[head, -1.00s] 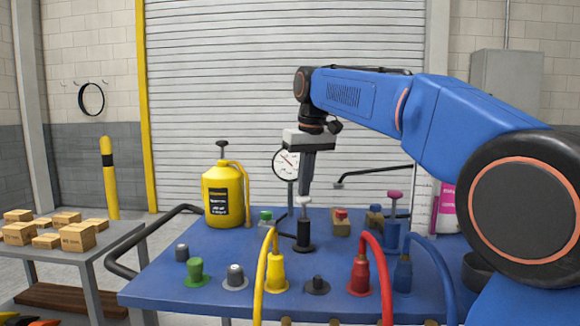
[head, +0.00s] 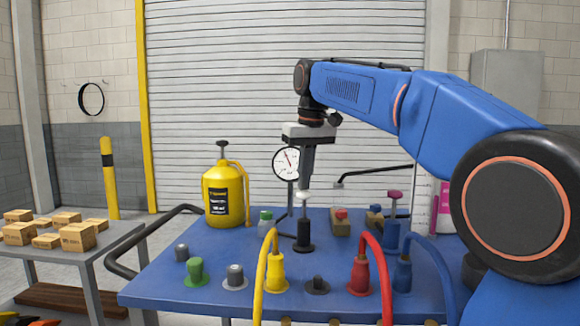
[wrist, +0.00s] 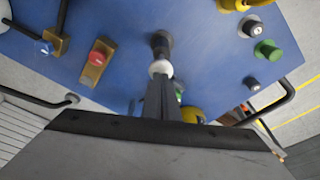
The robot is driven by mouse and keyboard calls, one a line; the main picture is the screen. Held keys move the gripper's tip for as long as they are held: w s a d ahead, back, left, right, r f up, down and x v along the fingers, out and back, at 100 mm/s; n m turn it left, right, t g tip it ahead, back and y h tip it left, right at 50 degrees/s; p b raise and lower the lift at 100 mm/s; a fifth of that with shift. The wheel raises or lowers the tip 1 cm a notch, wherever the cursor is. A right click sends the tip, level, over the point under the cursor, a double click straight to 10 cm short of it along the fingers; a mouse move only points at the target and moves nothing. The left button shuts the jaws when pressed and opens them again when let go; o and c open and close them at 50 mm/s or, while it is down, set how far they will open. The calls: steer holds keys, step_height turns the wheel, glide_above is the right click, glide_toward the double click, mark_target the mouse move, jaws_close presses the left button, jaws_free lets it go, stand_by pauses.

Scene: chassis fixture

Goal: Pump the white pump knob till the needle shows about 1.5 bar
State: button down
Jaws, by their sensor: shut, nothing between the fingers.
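The white pump knob (head: 304,195) sits on a thin rod above the black pump body (head: 304,235) near the middle of the blue bench. My gripper (head: 305,187) is shut and empty, pointing down directly above the knob. In the wrist view the white knob (wrist: 161,68) shows right at the closed fingertips (wrist: 158,80); touching or a hair apart, I cannot tell. The round white gauge (head: 286,163) stands behind, its right edge close to my gripper. Its needle points up and slightly left; the numbers are too small to read.
A magenta knob (head: 395,194) on a blue pump stands to the right. A yellow canister (head: 222,193) is at the back left. Yellow, red and blue hoses (head: 372,255) arch at the front. A red button (head: 341,214) sits right of the black pump.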

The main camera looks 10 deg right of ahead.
mark_target(304, 195)
steer(key=shift+r, duration=0.2)
steer(key=shift+f, duration=0.1)
steer(key=shift+f, duration=2.35)
steer(key=shift+r, duration=2.45)
step_height(304, 195, up, 6)
